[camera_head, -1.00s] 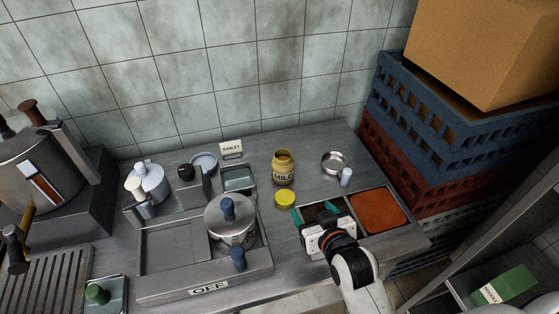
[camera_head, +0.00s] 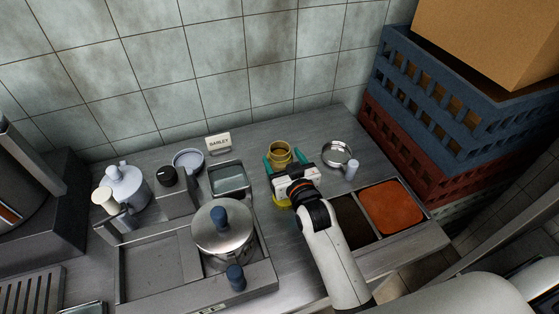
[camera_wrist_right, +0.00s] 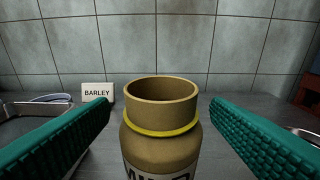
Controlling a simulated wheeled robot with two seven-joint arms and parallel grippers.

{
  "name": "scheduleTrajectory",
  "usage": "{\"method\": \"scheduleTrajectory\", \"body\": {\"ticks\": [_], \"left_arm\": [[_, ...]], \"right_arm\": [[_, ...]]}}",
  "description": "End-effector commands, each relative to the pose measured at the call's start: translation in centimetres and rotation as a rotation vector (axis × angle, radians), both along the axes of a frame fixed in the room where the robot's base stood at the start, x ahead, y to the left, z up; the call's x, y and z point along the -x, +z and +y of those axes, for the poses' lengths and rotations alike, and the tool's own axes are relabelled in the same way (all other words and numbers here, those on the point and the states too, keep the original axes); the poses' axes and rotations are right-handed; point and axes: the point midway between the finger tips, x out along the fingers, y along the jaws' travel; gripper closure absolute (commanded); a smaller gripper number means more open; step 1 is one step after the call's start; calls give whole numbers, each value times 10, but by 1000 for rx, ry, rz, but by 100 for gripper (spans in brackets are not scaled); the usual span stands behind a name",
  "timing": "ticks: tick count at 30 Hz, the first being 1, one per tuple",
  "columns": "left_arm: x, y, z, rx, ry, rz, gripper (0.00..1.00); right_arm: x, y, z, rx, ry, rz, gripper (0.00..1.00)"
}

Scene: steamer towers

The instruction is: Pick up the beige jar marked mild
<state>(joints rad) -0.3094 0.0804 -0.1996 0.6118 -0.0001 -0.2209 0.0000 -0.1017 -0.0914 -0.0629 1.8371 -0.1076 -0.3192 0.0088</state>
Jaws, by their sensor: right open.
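The beige jar (camera_head: 279,150) stands upright and open-topped on the steel counter. In the right wrist view the jar (camera_wrist_right: 160,152) is centred, with a yellow ring round its neck and dark lettering partly cut off at the bottom edge. My right gripper (camera_head: 288,162) is open, with its green fingers spread on either side of the jar. In the right wrist view gaps show between the jar and both fingers. In the head view the gripper hides the jar's lower body and label. My left gripper is not in view.
A yellow lid (camera_head: 281,203) lies partly hidden under my right gripper. A round metal dish (camera_head: 337,153) and a small pale shaker (camera_head: 352,169) stand to the right. A lidded pot (camera_head: 222,238) stands at left. Stacked crates (camera_head: 425,110) bound the right side.

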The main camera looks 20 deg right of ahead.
Motion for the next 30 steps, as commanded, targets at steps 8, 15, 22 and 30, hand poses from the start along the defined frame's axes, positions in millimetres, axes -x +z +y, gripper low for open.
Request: {"method": "scheduleTrajectory", "body": {"ticks": [8,15,22,30], "left_arm": [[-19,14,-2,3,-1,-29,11],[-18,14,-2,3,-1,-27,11],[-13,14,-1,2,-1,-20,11],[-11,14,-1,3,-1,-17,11]], "right_arm": [[-39,0,1,0,0,-1,28],[-51,-4,1,-1,0,0,28],[-51,-4,1,-1,0,0,43],[-51,-3,1,0,0,-2,84]]}}
